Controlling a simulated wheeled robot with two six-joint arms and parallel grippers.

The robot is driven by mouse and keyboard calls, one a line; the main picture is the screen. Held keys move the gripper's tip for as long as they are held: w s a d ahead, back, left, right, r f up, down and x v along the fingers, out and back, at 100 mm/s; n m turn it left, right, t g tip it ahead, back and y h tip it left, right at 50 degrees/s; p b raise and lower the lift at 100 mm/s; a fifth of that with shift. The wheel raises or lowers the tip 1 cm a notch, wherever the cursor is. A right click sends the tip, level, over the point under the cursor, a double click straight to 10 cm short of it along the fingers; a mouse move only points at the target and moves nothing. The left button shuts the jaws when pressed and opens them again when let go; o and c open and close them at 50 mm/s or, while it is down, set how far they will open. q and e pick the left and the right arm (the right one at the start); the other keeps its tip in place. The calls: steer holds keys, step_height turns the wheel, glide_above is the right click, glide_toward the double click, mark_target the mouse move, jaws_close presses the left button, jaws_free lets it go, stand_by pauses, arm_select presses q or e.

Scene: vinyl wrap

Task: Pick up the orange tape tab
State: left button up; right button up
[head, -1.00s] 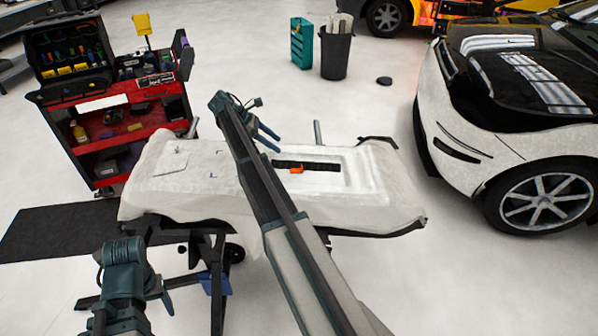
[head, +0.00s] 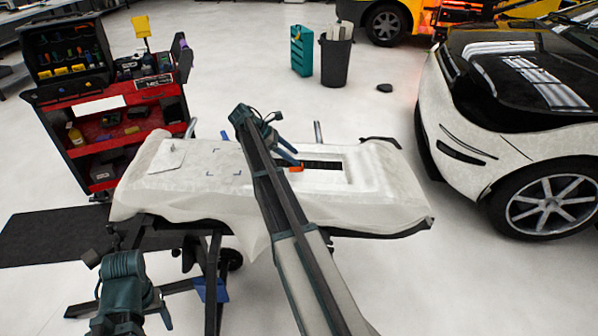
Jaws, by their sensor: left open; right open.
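The orange tape tab (head: 297,169) lies at the left end of a black strip (head: 324,165) in the recess of the white-covered panel on the stand. It is partly hidden behind my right gripper and arm. My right gripper (head: 291,150) is open and empty, its fingers pointing right and down, close above the tab in the picture. I cannot tell whether it touches the tab. My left gripper (head: 128,270) is open at the lower left, in front of the stand and well away from the tab.
The white panel (head: 385,185) has a flat sheet (head: 166,160) at its left end. A red tool cart (head: 118,140) stands behind left, a white car (head: 480,150) at the right. A teal box (head: 302,50) and black bin (head: 335,58) stand behind on open floor.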

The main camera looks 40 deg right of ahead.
mark_target(298, 169)
steer(key=f+b, duration=0.1)
steer(key=s+d+f+b, duration=0.1)
steer(key=f, duration=0.1)
steer(key=shift+s+d+f+b, duration=0.15)
steer(key=shift+s+f+b, duration=0.15)
steer(key=shift+b, duration=0.1)
steer(key=shift+d+f, duration=0.1)
steer(key=shift+d, duration=0.05)
jaws_close()
